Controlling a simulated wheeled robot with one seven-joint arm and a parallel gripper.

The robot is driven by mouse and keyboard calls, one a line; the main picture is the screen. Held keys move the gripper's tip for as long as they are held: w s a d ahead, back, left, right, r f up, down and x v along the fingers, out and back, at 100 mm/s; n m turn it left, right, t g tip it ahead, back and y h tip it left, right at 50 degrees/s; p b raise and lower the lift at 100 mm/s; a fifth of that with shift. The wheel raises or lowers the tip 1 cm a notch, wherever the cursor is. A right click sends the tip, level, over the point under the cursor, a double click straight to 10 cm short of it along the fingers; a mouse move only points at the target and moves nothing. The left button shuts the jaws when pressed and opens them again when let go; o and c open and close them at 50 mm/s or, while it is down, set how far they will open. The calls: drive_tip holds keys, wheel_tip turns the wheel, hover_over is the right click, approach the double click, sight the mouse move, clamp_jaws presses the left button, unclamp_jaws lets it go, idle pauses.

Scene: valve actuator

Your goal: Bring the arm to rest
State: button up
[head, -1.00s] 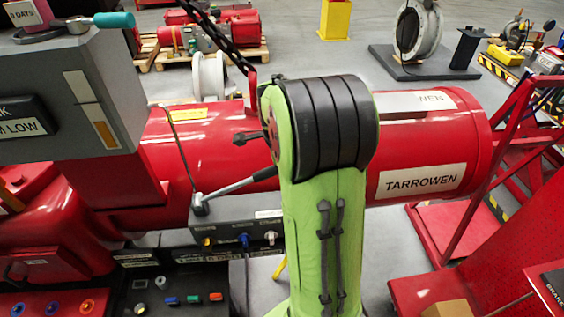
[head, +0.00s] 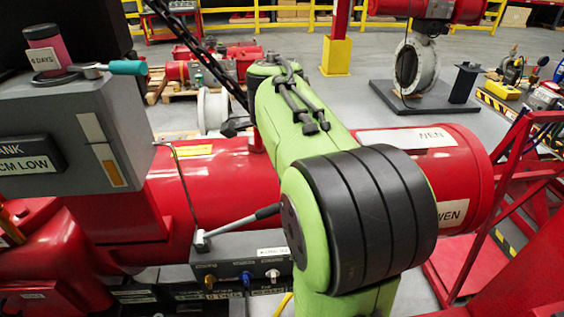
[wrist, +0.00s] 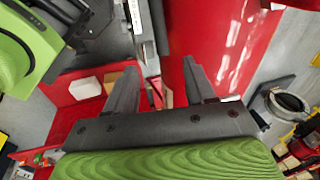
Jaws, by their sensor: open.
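My green and black arm (head: 345,215) crosses the middle of the head view, bent at a large black-banded joint, in front of a red cylinder. My gripper (wrist: 160,80) shows in the wrist view, with its two dark fingers apart and nothing seen between them. The red cylinder (wrist: 195,45) lies beyond the fingers in that view. The gripper itself cannot be made out in the head view.
A grey box (head: 60,125) with a teal-handled lever (head: 127,67) stands at the left. A grey lever (head: 238,225) rises from a control block (head: 265,260) close to my arm. A red frame (head: 510,200) stands at the right. Open floor (head: 300,75) lies behind.

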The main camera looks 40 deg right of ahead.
idle(0.5)
drive_tip(key=s+a+f+n+t+b, duration=0.1)
drive_tip(key=s+a+f+n, duration=0.2)
drive_tip(key=a+n, duration=0.3)
drive_tip(key=s+a+f+n+t+y+b, duration=0.1)
drive_tip(key=s+a+f+n, duration=0.3)
drive_tip(key=n, duration=0.5)
drive_tip(key=s+a+f+n+t+y+b, duration=0.1)
drive_tip(key=s+a+f+n+b, duration=0.2)
drive_tip(key=s+a+n, duration=0.4)
drive_tip(key=shift+a+f+n+t, duration=0.3)
drive_tip(key=shift+a+n, duration=0.3)
drive_tip(key=shift+n, duration=0.2)
drive_tip(key=shift+s, duration=0.1)
drive_tip(key=shift+d, duration=0.1)
